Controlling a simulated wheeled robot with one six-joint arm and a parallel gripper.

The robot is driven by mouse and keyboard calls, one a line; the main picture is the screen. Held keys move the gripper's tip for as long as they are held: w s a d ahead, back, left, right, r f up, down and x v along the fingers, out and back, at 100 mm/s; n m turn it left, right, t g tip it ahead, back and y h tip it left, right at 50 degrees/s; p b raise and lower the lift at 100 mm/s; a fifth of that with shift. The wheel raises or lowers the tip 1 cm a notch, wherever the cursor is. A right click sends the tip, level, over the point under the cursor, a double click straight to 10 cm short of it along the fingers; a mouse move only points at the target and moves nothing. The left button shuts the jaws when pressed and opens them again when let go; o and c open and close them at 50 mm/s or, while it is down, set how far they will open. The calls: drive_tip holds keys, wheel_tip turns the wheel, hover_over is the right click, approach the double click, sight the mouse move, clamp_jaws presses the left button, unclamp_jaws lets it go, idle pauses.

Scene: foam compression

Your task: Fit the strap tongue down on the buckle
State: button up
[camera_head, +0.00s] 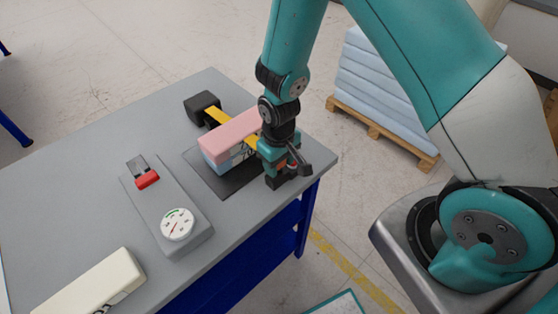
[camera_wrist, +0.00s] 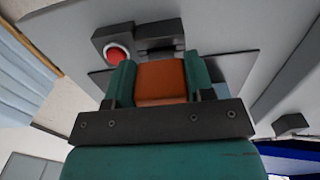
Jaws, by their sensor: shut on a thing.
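A yellow strap (camera_head: 216,117) runs from a black block (camera_head: 202,105) over a foam stack, pink (camera_head: 228,137) on top and pale blue below, toward my gripper. My gripper (camera_head: 274,170) is at the stack's right end, low over the table. In the wrist view the teal fingers (camera_wrist: 160,88) are shut on an orange-brown piece, which I take as the strap tongue (camera_wrist: 160,80). The dark buckle (camera_wrist: 171,30) with a round red button (camera_wrist: 117,53) lies just beyond the tongue. Whether tongue and buckle touch, I cannot tell; the fingers hide the contact.
A dark mat (camera_head: 214,181) lies under the foam on the grey table (camera_head: 85,165). A grey panel (camera_head: 163,207) with a red switch (camera_head: 147,179) and dial (camera_head: 177,224) stands to the left. A cream block (camera_head: 95,285) lies at the front. Pale blue sheets (camera_head: 370,85) stand on a pallet behind.

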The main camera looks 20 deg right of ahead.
drive_tip(key=shift+f+b, duration=1)
drive_tip(key=shift+f, duration=0.45)
drive_tip(key=o, duration=1)
drive_tip(key=shift+r+p, duration=3.85)
drive_tip(key=shift+r, duration=1.2)
